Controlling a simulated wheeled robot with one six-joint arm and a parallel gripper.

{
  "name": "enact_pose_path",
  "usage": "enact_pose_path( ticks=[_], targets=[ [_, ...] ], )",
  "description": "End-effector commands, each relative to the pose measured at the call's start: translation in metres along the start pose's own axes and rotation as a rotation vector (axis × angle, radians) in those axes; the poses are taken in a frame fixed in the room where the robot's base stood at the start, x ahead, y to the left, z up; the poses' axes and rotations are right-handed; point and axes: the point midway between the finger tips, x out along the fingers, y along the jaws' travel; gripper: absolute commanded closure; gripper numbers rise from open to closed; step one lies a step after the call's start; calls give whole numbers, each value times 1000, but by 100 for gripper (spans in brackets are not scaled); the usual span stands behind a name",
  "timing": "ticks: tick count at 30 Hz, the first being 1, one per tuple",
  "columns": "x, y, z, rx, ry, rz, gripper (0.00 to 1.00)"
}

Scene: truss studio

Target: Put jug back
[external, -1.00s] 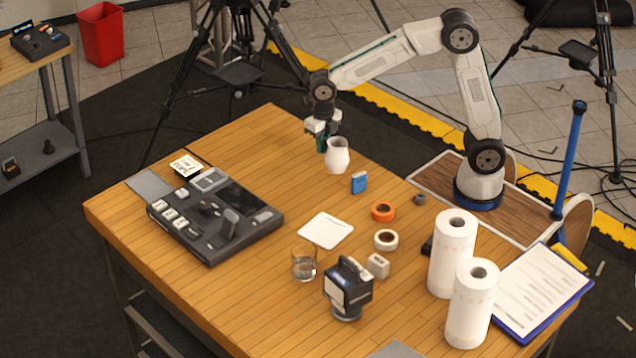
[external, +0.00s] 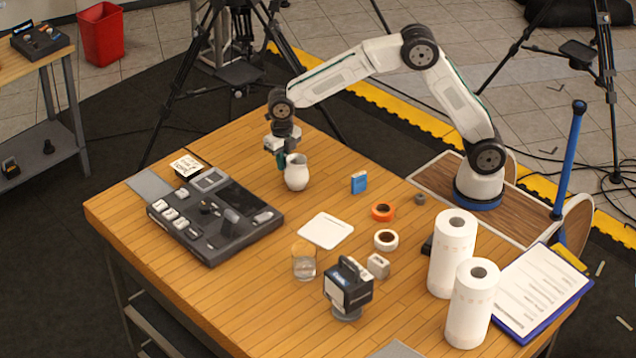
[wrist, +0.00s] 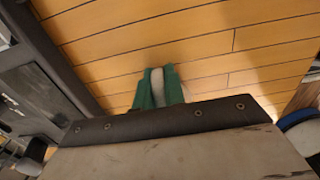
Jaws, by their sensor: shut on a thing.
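The white jug (external: 297,174) is upright over the far part of the wooden table, right of the dark control console. My gripper (external: 282,161) is shut on the jug at its upper left side. In the wrist view the green fingertips (wrist: 159,88) are close together with a pale strip of the jug between them; most of the jug is hidden there. I cannot tell whether the jug's base touches the table. A white square coaster (external: 326,231) lies bare on the table, nearer the camera and right of the jug.
The dark console (external: 215,215) stands left of the jug. A blue box (external: 359,183), orange tape roll (external: 382,211), white tape roll (external: 386,240), glass of water (external: 304,262) and paper towel rolls (external: 453,252) stand to the right and front. Table between jug and coaster is clear.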

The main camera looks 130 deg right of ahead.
Motion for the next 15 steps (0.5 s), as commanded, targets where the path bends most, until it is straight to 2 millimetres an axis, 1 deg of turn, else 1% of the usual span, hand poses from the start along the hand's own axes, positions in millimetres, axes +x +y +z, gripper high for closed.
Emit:
enact_pose_path(
  ticks=[12,13,14,15],
  targets=[
    [6,0,0,0,0,1,100],
    [6,0,0,0,0,0,80],
    [6,0,0,0,-1,1,72],
    [6,0,0,0,-1,1,67]
  ],
)
